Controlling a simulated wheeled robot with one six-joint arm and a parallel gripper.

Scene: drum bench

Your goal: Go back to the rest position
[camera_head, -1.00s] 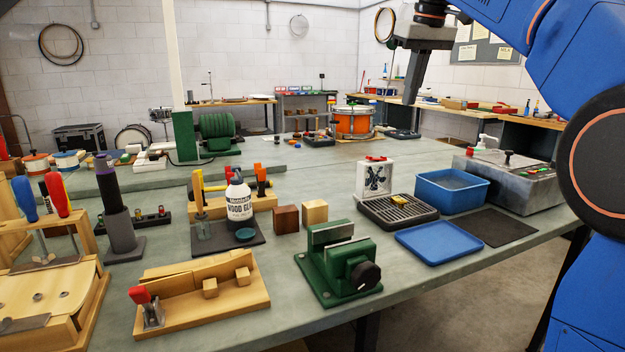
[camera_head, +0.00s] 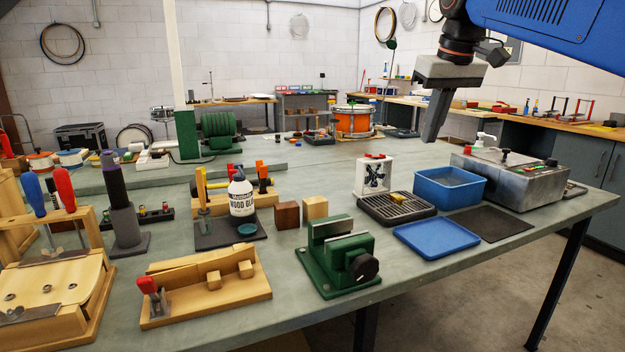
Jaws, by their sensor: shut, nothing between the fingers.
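My gripper (camera_head: 433,117) hangs from the blue arm at the upper right of the head view. Its dark fingers are together and point down, with nothing between them. It is in the air above the right part of the bench, apart from everything there. From this view it appears above the blue bin (camera_head: 450,188) and beyond the grey metal box (camera_head: 511,178) to its left.
A green vise (camera_head: 338,262), a blue tray (camera_head: 436,237) and a dark grate (camera_head: 396,208) stand on the bench (camera_head: 420,290). A white glue bottle (camera_head: 241,196), two wood blocks and a wooden jig (camera_head: 205,285) are further left. An orange drum (camera_head: 353,120) stands behind.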

